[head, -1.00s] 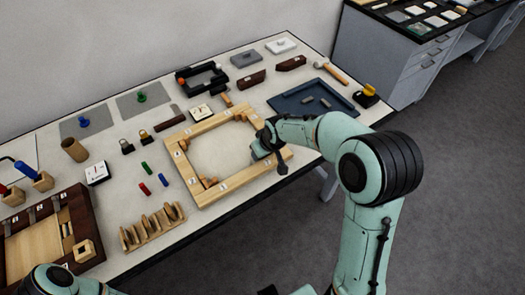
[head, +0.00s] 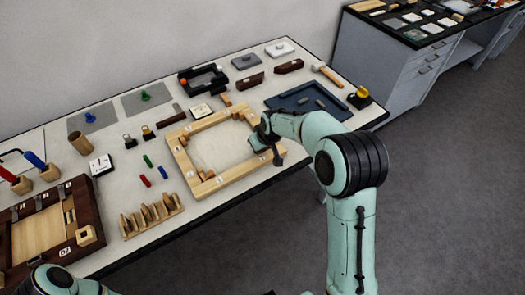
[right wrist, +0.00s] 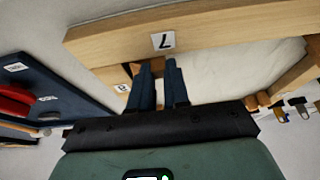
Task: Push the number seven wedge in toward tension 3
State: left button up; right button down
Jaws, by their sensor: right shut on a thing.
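The pale wooden frame (head: 232,178) lies flat on the table, with wooden wedge pieces at its inner corners, one of them at the near left corner (head: 205,176). My right gripper (head: 275,152) is at the frame's near right corner. In the right wrist view, the label reading 7 (right wrist: 164,41) sits on a long wooden bar (right wrist: 215,32), upside down. My right gripper's dark fingers (right wrist: 160,80) are close together beside this bar, shut on a small wooden piece, apparently the number seven wedge, mostly hidden by the fingers. My left arm shows at the lower left; its gripper is out of view.
A dark blue tray (head: 308,99) and a hammer (head: 327,76) lie right of the frame. A wooden rack (head: 152,215) stands left, near the front edge. Red, green and blue pieces lie beside it.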

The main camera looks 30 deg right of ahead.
jog(key=shift+d+r, duration=0.1)
jog(key=c, duration=1.1)
grip_release()
jog(key=v, duration=1.3)
jog(key=shift+r, duration=0.15)
